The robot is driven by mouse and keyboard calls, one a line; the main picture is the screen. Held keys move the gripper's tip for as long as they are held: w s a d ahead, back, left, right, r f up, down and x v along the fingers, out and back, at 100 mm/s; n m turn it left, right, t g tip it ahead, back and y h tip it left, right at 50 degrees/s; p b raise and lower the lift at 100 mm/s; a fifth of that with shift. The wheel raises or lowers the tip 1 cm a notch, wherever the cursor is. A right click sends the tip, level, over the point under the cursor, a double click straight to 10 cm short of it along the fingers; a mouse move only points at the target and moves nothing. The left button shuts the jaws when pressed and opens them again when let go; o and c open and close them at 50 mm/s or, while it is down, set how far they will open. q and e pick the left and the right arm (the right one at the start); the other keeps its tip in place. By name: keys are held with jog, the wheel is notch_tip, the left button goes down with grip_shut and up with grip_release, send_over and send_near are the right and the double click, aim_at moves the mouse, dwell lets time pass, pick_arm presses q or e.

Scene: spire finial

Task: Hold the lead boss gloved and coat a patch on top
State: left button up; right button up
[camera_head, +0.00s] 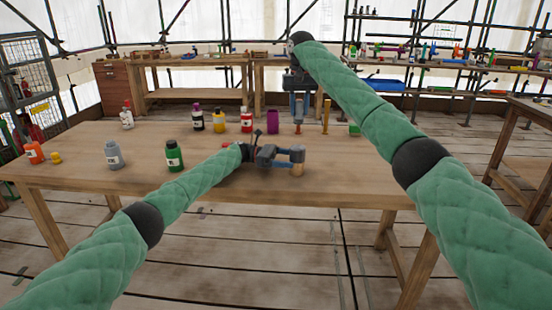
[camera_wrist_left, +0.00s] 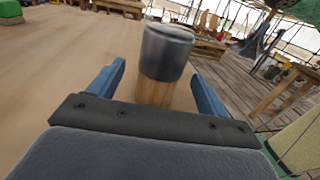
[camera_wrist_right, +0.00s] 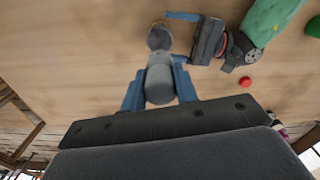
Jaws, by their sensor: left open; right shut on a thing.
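The lead boss (camera_head: 297,154) is a short grey cylinder on top of a wooden post, upright near the table's front. In the left wrist view the boss (camera_wrist_left: 166,50) is just beyond and between the fingertips. My left gripper (camera_head: 290,157) has blue fingers, open, one on each side of the boss and post; contact cannot be told. My right gripper (camera_head: 298,108) points down farther back over the table. Its blue fingers are shut on a grey cylindrical thing (camera_wrist_right: 160,80), with a reddish-brown end (camera_head: 298,128) showing below. Whether the boss top carries any coating cannot be told.
Several bottles stand on the left of the wooden table (camera_head: 340,170), including a green one (camera_head: 174,156) and a grey one (camera_head: 114,155).

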aim_at(296, 159)
pick_arm(q)
jog(key=shift+s+d, duration=0.15)
jog(key=shift+d, duration=0.65)
jog(key=shift+s+d, duration=0.1)
jog(key=shift+d, duration=0.65)
jog(key=shift+c, duration=0.3)
jog(key=c, duration=1.1)
jog(key=shift+o, duration=0.2)
pick_arm(e)
jog(key=shift+r, duration=0.1)
